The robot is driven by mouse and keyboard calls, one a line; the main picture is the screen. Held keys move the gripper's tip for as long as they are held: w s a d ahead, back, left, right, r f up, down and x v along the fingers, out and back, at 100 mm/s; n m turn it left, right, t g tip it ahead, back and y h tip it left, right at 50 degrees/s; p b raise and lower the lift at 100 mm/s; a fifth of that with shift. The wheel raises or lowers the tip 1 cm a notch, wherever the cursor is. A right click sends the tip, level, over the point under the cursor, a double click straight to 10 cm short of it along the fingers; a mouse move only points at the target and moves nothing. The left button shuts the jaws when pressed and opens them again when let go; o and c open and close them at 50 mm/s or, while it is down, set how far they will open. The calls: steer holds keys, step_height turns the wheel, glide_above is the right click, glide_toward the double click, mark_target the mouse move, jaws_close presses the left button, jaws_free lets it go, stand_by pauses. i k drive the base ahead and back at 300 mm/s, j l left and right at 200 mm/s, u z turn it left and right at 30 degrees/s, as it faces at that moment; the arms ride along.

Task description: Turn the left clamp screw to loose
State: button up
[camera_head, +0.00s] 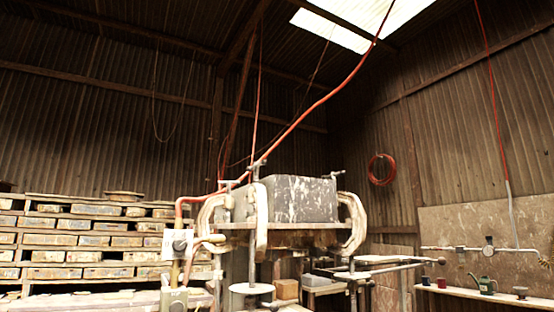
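The press (300,237) stands in the middle of the view, with a large grey, paint-spattered block (300,198) on its plate. C-shaped clamps grip its edge. The left clamp (207,217) is pale and worn, and its screw (229,190) stands upright with a small crossbar at the top, just left of the block. A front clamp (261,215) has a taller screw and crossbar. A right clamp (356,224) has its crossbar above the block's right corner. How tight any screw is cannot be told. My gripper is not in view.
A red hose (322,98) hangs from the roof to the press's left side, near the left clamp. A switch box (177,243) stands left of it. Racks of tiles (85,240) fill the left. A lever bar (390,268) sticks out right.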

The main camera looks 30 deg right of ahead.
mark_target(256, 165)
steer(key=k+j+z, duration=0.15)
steer(key=j, duration=0.2)
steer(key=k+j+z, duration=0.2)
steer(key=j, duration=0.15)
steer(key=k+j+z, duration=0.15)
steer(key=j, duration=0.2)
steer(key=i+l+u, duration=0.15)
steer(key=u, duration=0.65)
steer(key=i+l+u, duration=0.2)
steer(key=l+u, duration=0.2)
steer(key=l, duration=0.45)
steer(key=l+u, duration=0.4)
steer(key=l, duration=1.65)
steer(key=i+u, duration=0.05)
steer(key=i, duration=0.05)
